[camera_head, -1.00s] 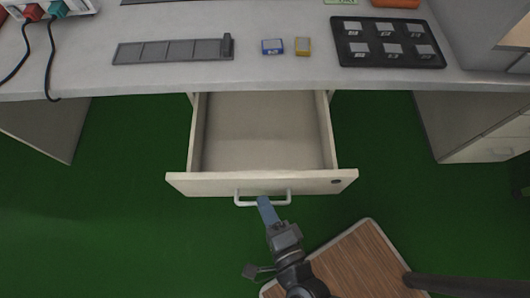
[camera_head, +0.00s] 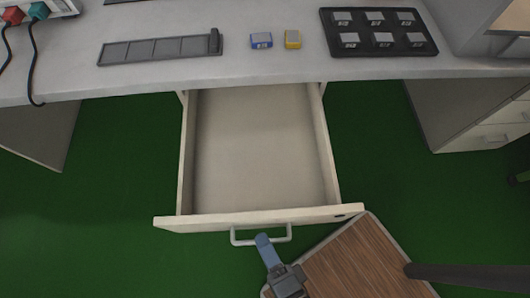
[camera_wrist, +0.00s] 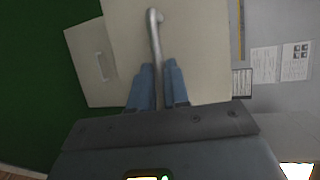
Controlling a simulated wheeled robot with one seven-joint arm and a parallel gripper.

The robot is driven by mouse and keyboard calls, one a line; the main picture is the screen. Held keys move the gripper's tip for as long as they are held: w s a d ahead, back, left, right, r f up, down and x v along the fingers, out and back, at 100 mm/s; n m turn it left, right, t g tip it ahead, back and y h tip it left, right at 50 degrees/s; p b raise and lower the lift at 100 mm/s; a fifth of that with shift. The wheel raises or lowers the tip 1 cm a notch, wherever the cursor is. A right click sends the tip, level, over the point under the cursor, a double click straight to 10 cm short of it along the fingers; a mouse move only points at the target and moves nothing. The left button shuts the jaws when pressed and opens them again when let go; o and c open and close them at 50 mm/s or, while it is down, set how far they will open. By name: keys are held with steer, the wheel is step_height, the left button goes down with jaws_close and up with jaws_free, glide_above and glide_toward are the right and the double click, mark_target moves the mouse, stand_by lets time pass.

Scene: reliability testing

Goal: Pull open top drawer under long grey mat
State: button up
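The pale drawer (camera_head: 260,150) under the worktop is pulled far out, and its inside looks empty. Its front panel carries a light bar handle (camera_head: 236,238), also seen in the wrist view (camera_wrist: 154,30). My gripper (camera_head: 262,240) is at this handle. In the wrist view, the blue fingers of my gripper (camera_wrist: 158,82) lie on both sides of the bar, closed around it. A long grey sectioned strip (camera_head: 160,50), which may be the grey mat, lies on the worktop above and left of the drawer.
A cabinet (camera_head: 480,138) stands right. A wooden-topped piece (camera_head: 365,265) is close to the drawer's front right corner. Green floor lies left.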

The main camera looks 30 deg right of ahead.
steer(key=o, duration=0.3)
steer(key=shift+o, duration=0.2)
steer(key=d+v, duration=0.1)
steer(key=v, duration=0.6)
steer(key=shift+s+a+b, duration=0.3)
steer(key=shift+s+a, duration=0.1)
steer(key=shift+a, duration=0.1)
